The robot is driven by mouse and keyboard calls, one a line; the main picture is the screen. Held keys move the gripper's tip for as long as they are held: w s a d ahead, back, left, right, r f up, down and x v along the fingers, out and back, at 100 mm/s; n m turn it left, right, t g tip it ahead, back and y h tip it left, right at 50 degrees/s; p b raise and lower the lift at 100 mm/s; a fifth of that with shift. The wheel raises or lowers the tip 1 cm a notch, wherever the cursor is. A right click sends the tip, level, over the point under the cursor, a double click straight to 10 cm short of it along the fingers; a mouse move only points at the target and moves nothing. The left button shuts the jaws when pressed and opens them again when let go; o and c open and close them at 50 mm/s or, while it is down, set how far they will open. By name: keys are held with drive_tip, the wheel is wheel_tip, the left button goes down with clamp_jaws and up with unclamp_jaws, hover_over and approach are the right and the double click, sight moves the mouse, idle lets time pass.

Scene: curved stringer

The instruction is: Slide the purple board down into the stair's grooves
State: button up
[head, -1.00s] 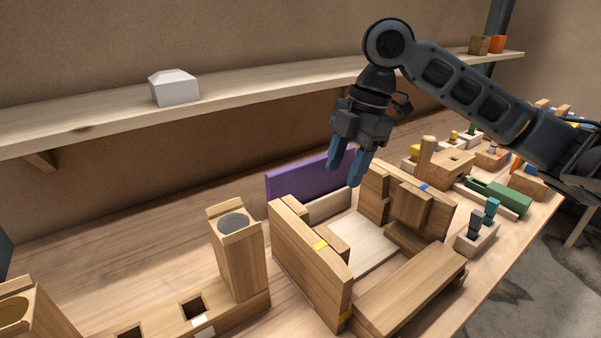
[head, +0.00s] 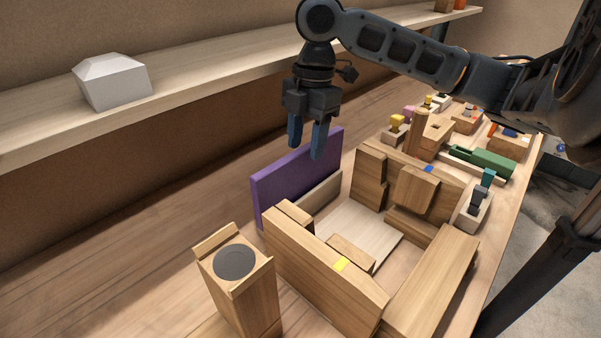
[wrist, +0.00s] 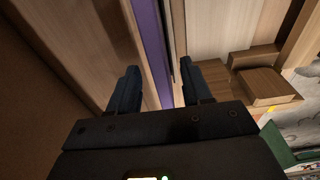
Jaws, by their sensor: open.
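The purple board (head: 298,177) stands on edge on the table, along the far side of the wooden stair frame (head: 330,272), next to a pale strip. In the wrist view the purple board (wrist: 150,45) runs as a narrow band between my fingers. My gripper (head: 307,150) is open, fingers pointing down, just above the board's upper edge in the head view. In the wrist view my gripper (wrist: 163,85) has one blue finger on each side of the band. I see no contact with the board. The board's lower edge is partly hidden by the frame.
A wooden block with a dark round top (head: 236,264) stands at the front left. A shelf with a white block (head: 112,82) runs along the wall behind. Small wooden fixtures and a green block (head: 480,160) crowd the right side. The table's left part is clear.

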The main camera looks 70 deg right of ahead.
sight(302, 176)
drive_tip(key=shift+w+a+f, duration=0.1)
drive_tip(key=shift+a+f, duration=0.05)
drive_tip(key=shift+f, duration=0.55)
drive_tip(key=shift+w+a+f, duration=0.1)
drive_tip(key=shift+a+f, duration=0.1)
drive_tip(key=shift+f, duration=0.5)
drive_tip(key=shift+w+a+f, duration=0.1)
drive_tip(key=shift+a+f, duration=0.05)
drive_tip(key=shift+f, duration=0.55)
clamp_jaws()
